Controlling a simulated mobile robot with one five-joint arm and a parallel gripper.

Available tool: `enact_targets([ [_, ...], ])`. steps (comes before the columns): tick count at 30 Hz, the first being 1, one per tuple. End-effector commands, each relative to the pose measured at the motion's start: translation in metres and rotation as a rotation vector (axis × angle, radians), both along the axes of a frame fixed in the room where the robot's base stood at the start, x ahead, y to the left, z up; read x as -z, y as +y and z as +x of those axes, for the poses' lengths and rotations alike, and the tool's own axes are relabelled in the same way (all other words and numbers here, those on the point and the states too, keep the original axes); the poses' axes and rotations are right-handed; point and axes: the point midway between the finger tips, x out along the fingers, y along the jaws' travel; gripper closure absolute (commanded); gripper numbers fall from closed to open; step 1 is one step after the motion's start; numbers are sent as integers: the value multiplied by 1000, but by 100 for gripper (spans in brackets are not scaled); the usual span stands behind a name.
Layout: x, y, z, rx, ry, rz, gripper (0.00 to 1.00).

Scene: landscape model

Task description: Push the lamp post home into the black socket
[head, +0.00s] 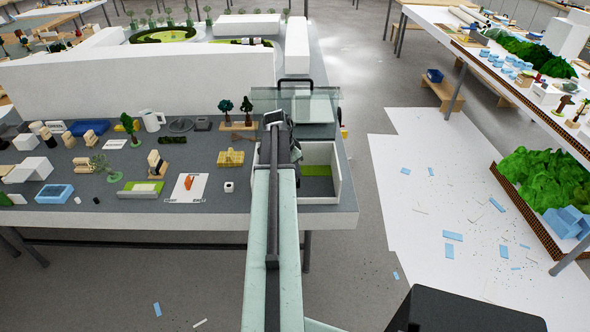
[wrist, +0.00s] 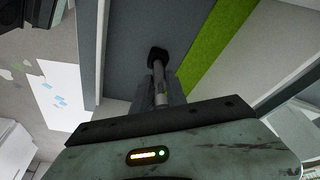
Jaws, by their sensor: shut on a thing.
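In the wrist view, the lamp post (wrist: 159,88) is a thin grey rod that runs away from my gripper (wrist: 161,101). My gripper is shut on it; the fingers are largely hidden behind the dark edge of its housing. The far end of the post meets the small black socket (wrist: 158,54), which lies on the dark grey floor beside a green strip. The two look in line and touching, but I cannot tell how deep the post sits. In the head view my arm hides the post and socket.
A white-walled open box (head: 337,178) with a green strip (head: 316,170) stands at the table's right end, beside my arm. Small models, trees and a yellow scaffold (head: 231,157) crowd the table to the left. A long white wall (head: 130,84) stands behind them.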

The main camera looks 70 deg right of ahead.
Motion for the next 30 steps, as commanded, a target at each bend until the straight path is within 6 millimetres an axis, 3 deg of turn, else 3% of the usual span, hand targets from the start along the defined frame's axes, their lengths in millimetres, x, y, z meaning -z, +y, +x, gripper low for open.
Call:
enact_targets([
  [21,19,0,0,0,0,0,100],
  [22,19,0,0,0,0,0,80],
  [24,18,0,0,0,0,0,60],
  [30,18,0,0,0,0,0,57],
])
